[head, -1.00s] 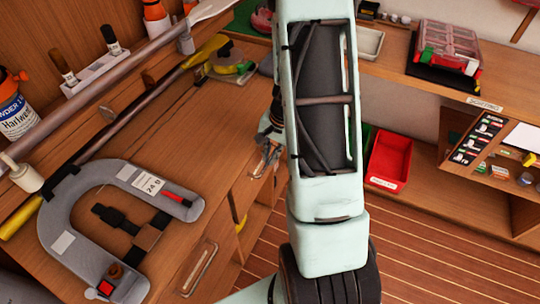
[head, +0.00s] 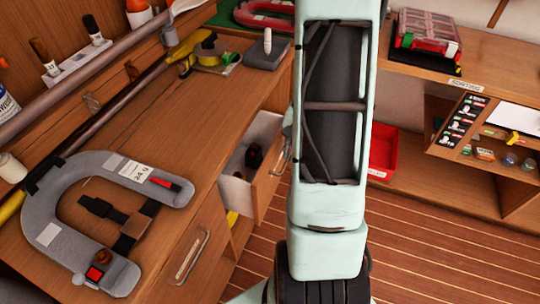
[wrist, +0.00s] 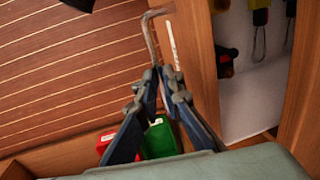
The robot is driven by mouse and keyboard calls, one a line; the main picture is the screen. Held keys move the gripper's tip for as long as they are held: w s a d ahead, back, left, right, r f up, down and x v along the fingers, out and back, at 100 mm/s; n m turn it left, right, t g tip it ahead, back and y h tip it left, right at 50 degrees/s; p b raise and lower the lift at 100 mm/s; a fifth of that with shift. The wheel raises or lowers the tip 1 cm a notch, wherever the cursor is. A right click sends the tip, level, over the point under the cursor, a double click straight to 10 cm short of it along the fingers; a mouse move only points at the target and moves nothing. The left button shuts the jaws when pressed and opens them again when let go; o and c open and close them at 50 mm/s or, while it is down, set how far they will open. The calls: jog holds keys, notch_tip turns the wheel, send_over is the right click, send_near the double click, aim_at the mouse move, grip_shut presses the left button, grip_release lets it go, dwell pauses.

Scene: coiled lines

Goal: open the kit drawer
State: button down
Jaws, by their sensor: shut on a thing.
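The kit drawer (head: 268,186) stands pulled out of the workbench in the head view, its pale inside and some dark items showing. In the wrist view the drawer's wooden front (wrist: 198,75) runs down beside its pale floor (wrist: 255,105), where dark and yellow items lie. The metal bar handle (wrist: 150,32) is on the drawer front. My gripper (wrist: 160,74) is shut on the handle, the fingertips meeting at its lower end. In the head view my arm hides the gripper and part of the handle.
A grey horseshoe-shaped item (head: 62,190) lies on the workbench (head: 190,140). Another handle (head: 192,255) sits on a closed front at the near left. A red bin (head: 382,154) stands beyond my arm. Bare plank floor (head: 400,245) lies to the right.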

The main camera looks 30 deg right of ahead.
jog(key=s+d+b, duration=0.7)
jog(key=s+d, duration=0.8)
jog(key=s, duration=0.5)
jog(key=shift+s+d+f, duration=0.15)
jog(key=shift+s+d, duration=0.05)
jog(key=shift+d, duration=0.15)
jog(key=c, duration=2.2)
grip_release()
jog(key=shift+c, duration=0.2)
jog(key=shift+o, duration=1)
notch_tip(320, 180, up, 12)
jog(key=s+d, duration=0.1)
jog(key=shift+s+d, duration=0.25)
jog(key=shift+s, duration=0.05)
